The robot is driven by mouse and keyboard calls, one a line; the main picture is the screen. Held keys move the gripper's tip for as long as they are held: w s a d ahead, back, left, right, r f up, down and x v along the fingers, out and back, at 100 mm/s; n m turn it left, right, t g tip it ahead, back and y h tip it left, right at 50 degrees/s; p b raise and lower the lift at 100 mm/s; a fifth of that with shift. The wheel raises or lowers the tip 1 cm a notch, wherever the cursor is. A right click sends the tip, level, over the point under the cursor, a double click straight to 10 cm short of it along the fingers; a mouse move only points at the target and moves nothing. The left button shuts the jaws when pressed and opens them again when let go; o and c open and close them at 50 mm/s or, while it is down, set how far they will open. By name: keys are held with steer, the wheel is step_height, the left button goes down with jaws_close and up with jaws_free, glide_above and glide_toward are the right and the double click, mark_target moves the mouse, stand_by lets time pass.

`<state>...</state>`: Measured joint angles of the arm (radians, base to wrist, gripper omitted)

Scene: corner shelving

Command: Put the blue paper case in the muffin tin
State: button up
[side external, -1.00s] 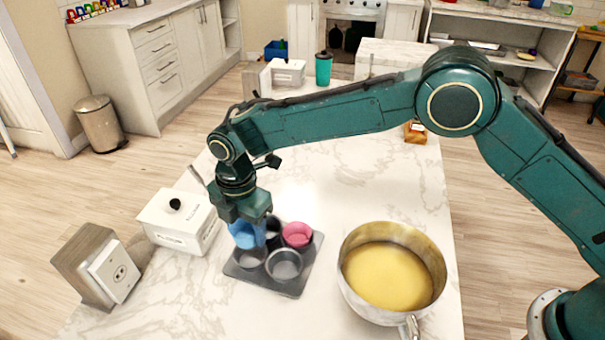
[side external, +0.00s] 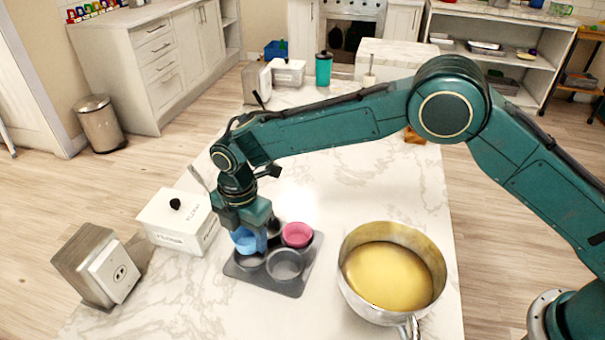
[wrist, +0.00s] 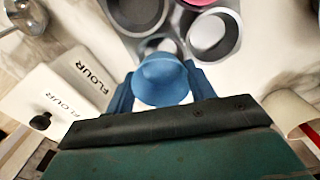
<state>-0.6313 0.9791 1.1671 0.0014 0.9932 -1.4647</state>
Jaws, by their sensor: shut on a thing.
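The blue paper case (side external: 242,241) is held between the fingers of my gripper (side external: 254,238), which is shut on it. In the wrist view the case (wrist: 162,80) is upright-looking between the blue fingers, partly covering a cup of the tin. The grey muffin tin (side external: 292,289) lies on the counter beneath and to the right of the gripper. A pink case (side external: 297,234) sits in its back right cup. The front right cup (side external: 285,264) is empty. My gripper partly hides the left and back cups. I cannot tell whether the blue case touches the tin.
A steel pan of yellow batter (side external: 390,275) stands right of the tin. A white flour box (side external: 178,222) is close on the left, with a socket block (side external: 98,265) beyond it. A teal tumbler (side external: 323,69) and white box stand at the far end.

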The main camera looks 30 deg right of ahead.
mark_target(253, 261)
steer(key=shift+f, duration=1.7)
steer(key=shift+s+d+f, duration=0.15)
steer(key=shift+f, duration=0.75)
steer(key=o, duration=1)
steer(key=shift+o, duration=0.2)
steer(key=shift+r, duration=0.1)
step_height(253, 261, up, 16)
steer(key=shift+w+a+t, duration=0.2)
steer(key=shift+w+t, duration=0.1)
steer(key=shift+w, duration=0.05)
